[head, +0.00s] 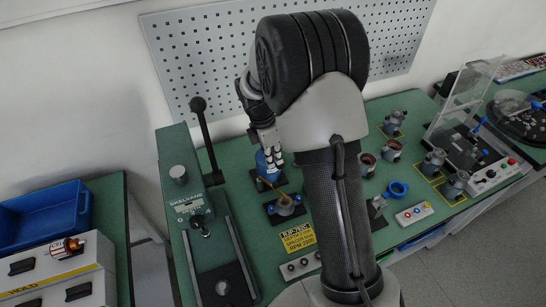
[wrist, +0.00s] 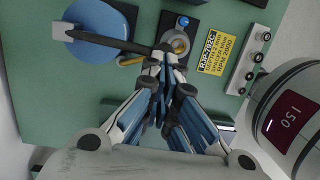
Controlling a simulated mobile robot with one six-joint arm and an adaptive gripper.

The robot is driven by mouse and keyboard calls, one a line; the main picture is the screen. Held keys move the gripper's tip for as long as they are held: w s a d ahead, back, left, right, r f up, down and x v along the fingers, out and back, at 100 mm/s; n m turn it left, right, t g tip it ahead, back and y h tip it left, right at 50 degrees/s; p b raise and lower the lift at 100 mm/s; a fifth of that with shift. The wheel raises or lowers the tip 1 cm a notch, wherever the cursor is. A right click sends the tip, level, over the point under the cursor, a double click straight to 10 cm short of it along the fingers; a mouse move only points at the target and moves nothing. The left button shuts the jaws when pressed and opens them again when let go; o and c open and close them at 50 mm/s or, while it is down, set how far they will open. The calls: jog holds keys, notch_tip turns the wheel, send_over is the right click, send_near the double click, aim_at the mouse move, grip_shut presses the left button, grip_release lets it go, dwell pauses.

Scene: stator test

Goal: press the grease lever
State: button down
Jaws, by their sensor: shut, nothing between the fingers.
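The grease pot (head: 263,167) is a blue can on a dark base, largely behind my gripper in the head view. From above in the wrist view its round blue lid (wrist: 98,18) is at the upper left. The grease lever (wrist: 115,43) is a dark bar running right across the lid's edge. My gripper (wrist: 170,60) is shut and empty, with its fingertips at the lever's right end; I cannot tell whether they touch it. In the head view my gripper (head: 275,166) points down beside the pot. A brass spout (wrist: 130,60) shows below the lever.
A round fitting on a dark plate (head: 271,209) stands just in front of the pot. A yellow label (head: 298,238) lies nearer. A press with a tall black handle (head: 205,140) stands at left. Several grey motor parts and a blue ring (head: 397,190) are at right.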

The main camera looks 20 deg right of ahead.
jog(key=f+t+b, duration=0.1)
jog(key=b, duration=0.1)
jog(key=s+f+t+b, duration=0.1)
jog(key=f, duration=0.1)
jog(key=shift+s+b, duration=0.2)
jog(key=shift+b, duration=0.15)
jog(key=shift+s+f+t+b, duration=0.15)
jog(key=shift+f+t+b, duration=0.15)
jog(key=shift+f+b, duration=0.05)
jog(key=shift+s+f, duration=0.15)
jog(key=shift+f, duration=0.4)
jog(key=shift+r, duration=0.1)
jog(key=shift+a+r+p, duration=0.15)
jog(key=shift+r+p, duration=0.15)
jog(key=shift+p, duration=0.25)
jog(key=s+p+v, duration=0.1)
jog(key=p+v, duration=0.4)
jog(key=v, duration=0.8)
